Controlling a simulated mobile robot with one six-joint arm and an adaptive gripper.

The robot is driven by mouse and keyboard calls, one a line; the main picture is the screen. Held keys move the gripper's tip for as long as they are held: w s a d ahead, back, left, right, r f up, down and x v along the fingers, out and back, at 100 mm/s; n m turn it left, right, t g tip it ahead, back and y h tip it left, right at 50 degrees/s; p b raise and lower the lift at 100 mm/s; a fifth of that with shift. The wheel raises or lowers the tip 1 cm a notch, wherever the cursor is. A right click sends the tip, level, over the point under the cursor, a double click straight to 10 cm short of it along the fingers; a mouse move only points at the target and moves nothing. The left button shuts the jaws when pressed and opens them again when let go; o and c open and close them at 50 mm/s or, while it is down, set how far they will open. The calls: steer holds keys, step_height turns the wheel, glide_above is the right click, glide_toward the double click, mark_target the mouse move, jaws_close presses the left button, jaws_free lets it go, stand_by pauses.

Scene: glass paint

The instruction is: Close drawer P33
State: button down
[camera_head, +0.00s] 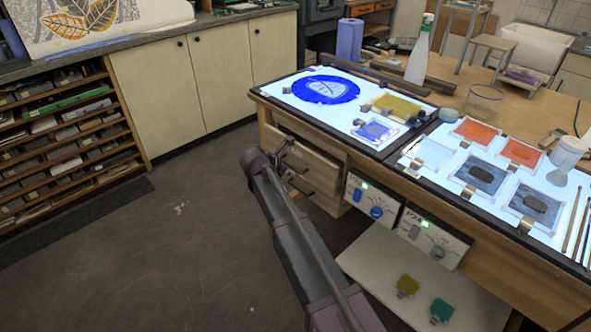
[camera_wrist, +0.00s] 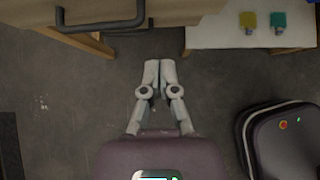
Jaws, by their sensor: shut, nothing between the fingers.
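A wooden unit with drawers (camera_head: 318,172) stands under the left end of the light table, with dark bar handles on its front. No label P33 is readable, so I cannot tell which drawer it is. At least one drawer seems to stand out from the unit; my arm hides part of the fronts. In the wrist view a dark bar handle (camera_wrist: 101,24) on a wooden front is at the top left. My gripper (camera_wrist: 160,63) is shut and empty, below and right of that handle and apart from it. In the head view its tip (camera_head: 284,148) is by the drawer fronts.
A low white shelf (camera_head: 375,262) holds yellow and green pieces. The floor (camera_head: 150,255) to the left is clear.

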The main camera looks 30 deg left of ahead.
mark_target(313, 171)
steer(key=shift+p+v, duration=0.8)
steer(key=shift+v, duration=0.8)
steer(key=shift+f, duration=0.2)
step_height(313, 171, down, 8)
steer(key=s+t+h+b, duration=0.2)
steer(key=t+b, duration=0.6)
steer(key=b, duration=1.3)
steer(key=shift+s+a+t, duration=0.3)
steer(key=shift+t, duration=0.1)
steer(key=shift+r, duration=0.15)
steer(key=shift+w, duration=0.1)
steer(key=x, duration=1.3)
steer(key=shift+w+d, duration=0.2)
steer(key=shift+w, duration=0.15)
